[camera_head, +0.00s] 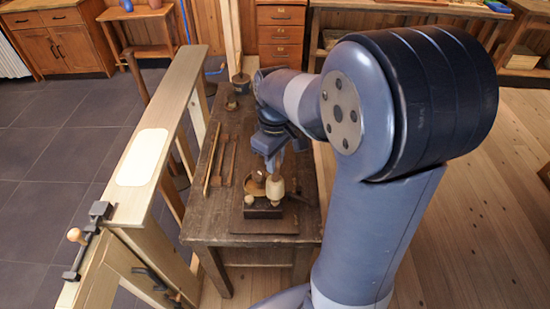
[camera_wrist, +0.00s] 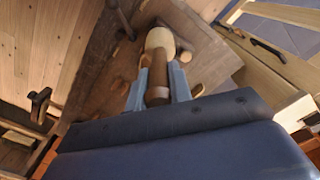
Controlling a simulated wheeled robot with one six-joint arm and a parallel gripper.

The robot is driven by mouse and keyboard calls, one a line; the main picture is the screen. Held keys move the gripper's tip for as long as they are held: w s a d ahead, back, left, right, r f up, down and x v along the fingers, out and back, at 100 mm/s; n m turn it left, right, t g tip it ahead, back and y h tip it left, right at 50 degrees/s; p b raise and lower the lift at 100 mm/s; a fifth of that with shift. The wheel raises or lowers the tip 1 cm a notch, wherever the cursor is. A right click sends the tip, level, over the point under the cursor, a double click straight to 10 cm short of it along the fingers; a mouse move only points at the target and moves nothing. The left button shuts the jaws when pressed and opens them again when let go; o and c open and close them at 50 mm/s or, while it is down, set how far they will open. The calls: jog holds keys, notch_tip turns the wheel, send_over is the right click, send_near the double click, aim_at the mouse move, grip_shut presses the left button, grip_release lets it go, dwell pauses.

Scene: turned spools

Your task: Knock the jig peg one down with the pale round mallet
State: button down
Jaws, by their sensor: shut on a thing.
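The mallet has a pale rounded head (camera_head: 275,188) and a brown handle. In the wrist view the handle (camera_wrist: 157,78) lies between the two pale blue fingers of my gripper (camera_wrist: 159,82), with the pale head beyond the fingertips. In the head view my gripper (camera_head: 273,164) is shut on it, with the head hanging low over a dark jig block (camera_head: 263,211). Short pale pegs (camera_head: 250,200) stand in the block; one is just under or in front of the mallet head. I cannot tell which is peg one, or whether the head touches a peg.
The jig stands near the front of a dark wooden bench (camera_head: 222,225). Several long thin tools (camera_head: 217,165) lie left of it. A round brown dish (camera_head: 256,184) sits behind the block. A pale beam frame (camera_head: 160,120) runs along the left. Turned pieces (camera_head: 240,82) stand at the bench's far end.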

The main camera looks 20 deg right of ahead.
notch_tip(320, 180, down, 4)
jog(key=b, duration=0.2)
jog(key=shift+b, duration=0.3)
jog(key=shift+r+p, duration=1.55)
jog(key=shift+r, duration=0.2)
